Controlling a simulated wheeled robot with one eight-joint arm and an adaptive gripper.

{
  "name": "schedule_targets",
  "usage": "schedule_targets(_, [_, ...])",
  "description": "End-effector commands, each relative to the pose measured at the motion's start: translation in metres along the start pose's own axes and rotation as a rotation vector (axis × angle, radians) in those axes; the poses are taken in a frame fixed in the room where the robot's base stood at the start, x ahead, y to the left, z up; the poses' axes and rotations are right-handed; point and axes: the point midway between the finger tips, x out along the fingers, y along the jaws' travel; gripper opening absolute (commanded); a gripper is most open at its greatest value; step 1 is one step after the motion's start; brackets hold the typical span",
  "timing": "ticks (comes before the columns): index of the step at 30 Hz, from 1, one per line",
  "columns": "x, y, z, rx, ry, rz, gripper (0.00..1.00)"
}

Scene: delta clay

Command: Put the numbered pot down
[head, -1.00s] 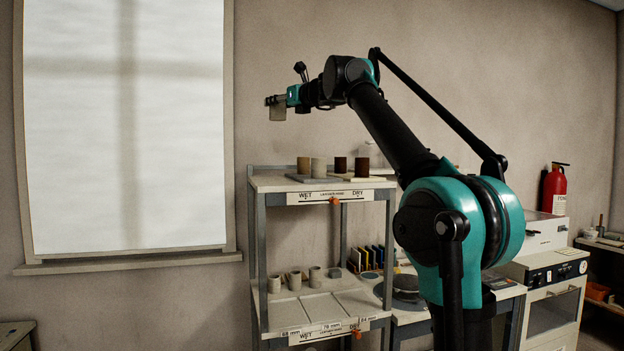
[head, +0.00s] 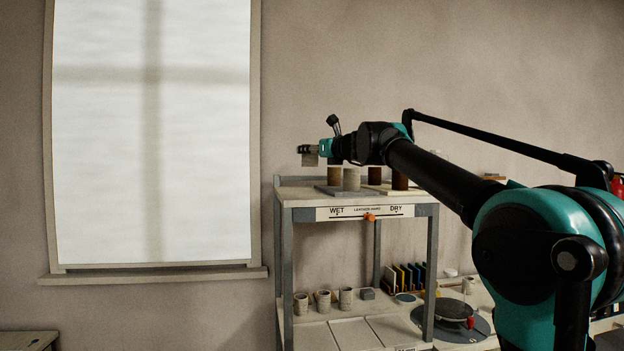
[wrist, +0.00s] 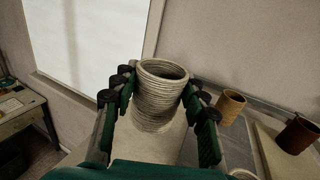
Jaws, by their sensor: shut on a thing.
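The pot is a pale grey, coiled, ribbed cup (wrist: 160,95), upright with its open rim toward the wrist camera. My gripper (wrist: 160,98) has its green, black-tipped fingers on both sides of the pot and is shut on it. No number shows on the side I see. In the head view my gripper (head: 308,152) is at the left end of the arm, above the left end of the rack's top shelf (head: 300,191). The pot shows there only as a small pale shape (head: 310,160). The gap below it is hard to judge.
Several brown and grey cups stand on the top shelf, including a grey one (head: 351,180) and a tan one (wrist: 231,106). A label strip (head: 365,212) reads WET and DRY. Small pots (head: 346,298) stand on the lower shelf. A window (head: 150,130) is at left.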

Motion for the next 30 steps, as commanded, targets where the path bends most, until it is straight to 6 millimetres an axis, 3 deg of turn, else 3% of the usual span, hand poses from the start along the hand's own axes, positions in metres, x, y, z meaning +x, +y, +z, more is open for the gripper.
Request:
schedule_targets(6, [0.0,0.0,-0.039,0.0,0.0,0.0,0.08])
schedule_targets(14, [0.0,0.0,-0.056,0.0,0.0,0.0,0.08])
schedule_targets(19, [0.0,0.0,-0.08,0.0,0.0,0.0,0.08])
schedule_targets(30, [0.0,0.0,-0.087,0.0,0.0,0.0,0.08])
